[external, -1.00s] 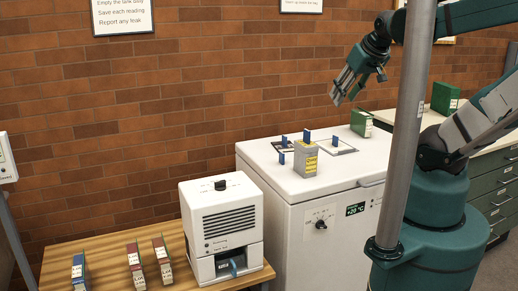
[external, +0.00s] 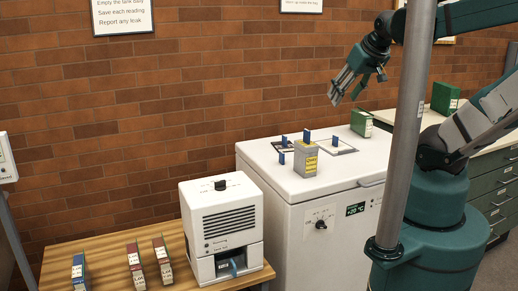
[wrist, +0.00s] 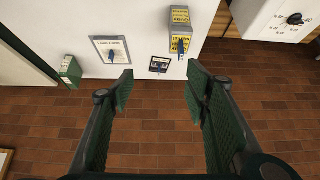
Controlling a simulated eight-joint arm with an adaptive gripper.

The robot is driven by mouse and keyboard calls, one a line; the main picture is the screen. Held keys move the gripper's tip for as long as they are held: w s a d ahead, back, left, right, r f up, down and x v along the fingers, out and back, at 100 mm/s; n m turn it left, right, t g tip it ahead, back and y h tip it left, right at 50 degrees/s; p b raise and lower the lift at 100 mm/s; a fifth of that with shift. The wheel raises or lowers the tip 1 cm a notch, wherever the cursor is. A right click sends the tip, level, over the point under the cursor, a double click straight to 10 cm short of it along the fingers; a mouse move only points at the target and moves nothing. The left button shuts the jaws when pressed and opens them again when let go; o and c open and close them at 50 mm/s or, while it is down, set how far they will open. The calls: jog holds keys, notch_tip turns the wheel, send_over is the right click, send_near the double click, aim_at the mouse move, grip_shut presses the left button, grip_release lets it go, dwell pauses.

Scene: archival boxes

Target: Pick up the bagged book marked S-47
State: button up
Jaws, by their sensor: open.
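I cannot read the mark S-47 on any book. A green book-like block (external: 361,123) stands upright on the white chest (external: 255,158), near its back right edge; it is also at the left in the wrist view (wrist: 70,72). Other books, one blue (external: 80,272) and two red (external: 136,268), stand on the wooden table at the lower left. My gripper (external: 343,97) hangs in the air above the chest, left of the green block and apart from it. In the wrist view its two fingers (wrist: 162,88) are spread, with nothing between them.
A grey box with yellow labels (external: 306,162) stands on the chest among blue-handled framed panels (external: 341,146). A white machine (external: 222,232) stands on the wooden table (external: 110,252). A grey pole (external: 408,130) rises in front of my arm. A larger green box (external: 446,97) stands on the right counter.

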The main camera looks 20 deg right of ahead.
dwell(0.3)
jog(key=w+d+r, duration=0.7)
jog(key=w+r, duration=0.4)
jog(key=w, duration=0.1)
jog(key=m+g+p, duration=0.2)
jog(key=g, duration=0.1)
send_over(363, 113)
jog(key=s, duration=0.2)
notch_tip(363, 113, down, 6)
jog(key=shift+h, duration=0.4)
jog(key=f, duration=2.5)
jog(key=shift+w+a, duration=0.25)
jog(key=shift+a, duration=0.05)
jog(key=shift+f, duration=0.15)
jog(key=shift+f, duration=0.1)
